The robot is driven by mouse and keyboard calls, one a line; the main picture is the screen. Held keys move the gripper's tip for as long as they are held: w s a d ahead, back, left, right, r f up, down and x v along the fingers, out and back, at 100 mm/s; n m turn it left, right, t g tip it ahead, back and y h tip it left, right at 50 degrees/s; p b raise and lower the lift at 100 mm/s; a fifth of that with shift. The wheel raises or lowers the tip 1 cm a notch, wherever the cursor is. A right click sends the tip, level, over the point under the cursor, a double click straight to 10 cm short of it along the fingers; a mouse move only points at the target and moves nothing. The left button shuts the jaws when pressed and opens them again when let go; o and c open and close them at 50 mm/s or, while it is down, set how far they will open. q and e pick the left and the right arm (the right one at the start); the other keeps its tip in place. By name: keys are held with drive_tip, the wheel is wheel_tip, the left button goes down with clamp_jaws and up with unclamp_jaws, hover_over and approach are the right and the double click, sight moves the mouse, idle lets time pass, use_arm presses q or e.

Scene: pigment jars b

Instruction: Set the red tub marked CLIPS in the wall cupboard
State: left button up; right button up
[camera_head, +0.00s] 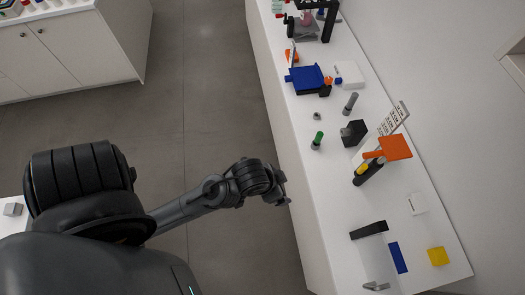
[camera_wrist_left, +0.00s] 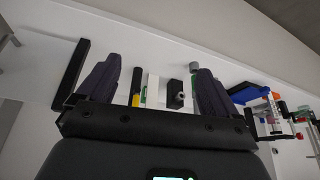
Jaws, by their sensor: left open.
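I cannot make out a red tub marked CLIPS in either view. Small red items stand among other things at the far end of the bench, too small to read. A pale-edged recess (camera_head: 513,62) shows in the wall at the right edge of the head view; I cannot tell whether it is the wall cupboard. My left gripper (camera_head: 284,194) is by the bench's near long edge. In the left wrist view its two dark fingers (camera_wrist_left: 153,88) are apart with nothing held between them. My right gripper is in neither view.
The white bench (camera_head: 290,150) holds a blue block (camera_head: 307,79), a green-topped cylinder (camera_head: 317,141), an orange plate (camera_head: 394,147), a yellow block (camera_head: 437,256) and a black bracket (camera_head: 369,230). A white cabinet (camera_head: 70,50) with small jars on top stands at upper left. Grey floor between is clear.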

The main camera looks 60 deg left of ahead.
use_arm(q)
drive_tip(key=shift+g, duration=0.6)
drive_tip(key=s, duration=0.1)
drive_tip(key=s+f, duration=0.1)
drive_tip(key=s, duration=0.1)
drive_tip(key=s+a, duration=0.1)
drive_tip(key=s, duration=0.1)
drive_tip(key=shift+s+f, duration=0.1)
drive_tip(key=shift+f, duration=0.15)
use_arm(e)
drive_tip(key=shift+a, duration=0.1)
